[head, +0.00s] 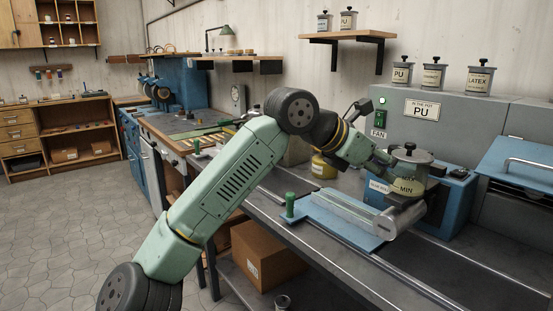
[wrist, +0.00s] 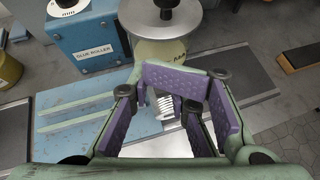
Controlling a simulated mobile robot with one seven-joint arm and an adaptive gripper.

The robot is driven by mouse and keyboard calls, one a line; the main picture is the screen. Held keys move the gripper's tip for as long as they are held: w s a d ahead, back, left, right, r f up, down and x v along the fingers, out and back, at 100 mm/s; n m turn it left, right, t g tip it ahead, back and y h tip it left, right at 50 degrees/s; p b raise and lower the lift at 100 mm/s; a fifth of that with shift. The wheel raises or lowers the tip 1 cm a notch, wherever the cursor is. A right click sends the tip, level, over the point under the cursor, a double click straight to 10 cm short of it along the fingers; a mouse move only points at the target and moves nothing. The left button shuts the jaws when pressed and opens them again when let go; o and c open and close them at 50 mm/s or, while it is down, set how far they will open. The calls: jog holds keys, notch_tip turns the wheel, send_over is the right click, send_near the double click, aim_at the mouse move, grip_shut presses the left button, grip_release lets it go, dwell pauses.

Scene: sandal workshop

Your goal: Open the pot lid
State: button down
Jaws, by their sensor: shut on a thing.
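The pot (head: 409,183) is a yellowish, see-through vessel marked MAX and MIN, beside the blue glue roller box (head: 376,190). Its grey lid (head: 412,157) with a black knob sits level on top. In the wrist view the lid (wrist: 164,22) is at the top, beyond my fingers, and the pot (wrist: 165,50) is below it. My gripper (head: 389,161) is at the left edge of the lid. In the wrist view my gripper (wrist: 178,78) has its purple-padded fingers drawn together in front of the pot. The contact point itself is hidden by the fingers.
A blue plate (head: 345,225) with a green-knobbed post (head: 289,205) lies on the bench in front of the pot. A grey cabinet (head: 455,115) stands behind, and a raised blue cover (head: 520,165) is at right.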

aim_at(398, 157)
jog(key=shift+w+d, duration=0.25)
jog(key=shift+d, duration=0.4)
dwell(0.6)
jog(key=shift+r, duration=0.15)
jog(key=shift+d+r+p, duration=0.1)
jog(key=shift+r+p, duration=0.9)
jog(key=shift+r, duration=0.15)
jog(key=shift+w+d+r+p, duration=0.2)
jog(key=shift+d+r+p, duration=0.15)
jog(key=shift+r+p, duration=0.15)
jog(key=shift+w+d+r+p, duration=0.15)
jog(key=shift+d+r+p, duration=0.2)
jog(key=shift+r, duration=0.1)
jog(key=shift+d, duration=0.2)
jog(key=shift+r, duration=0.1)
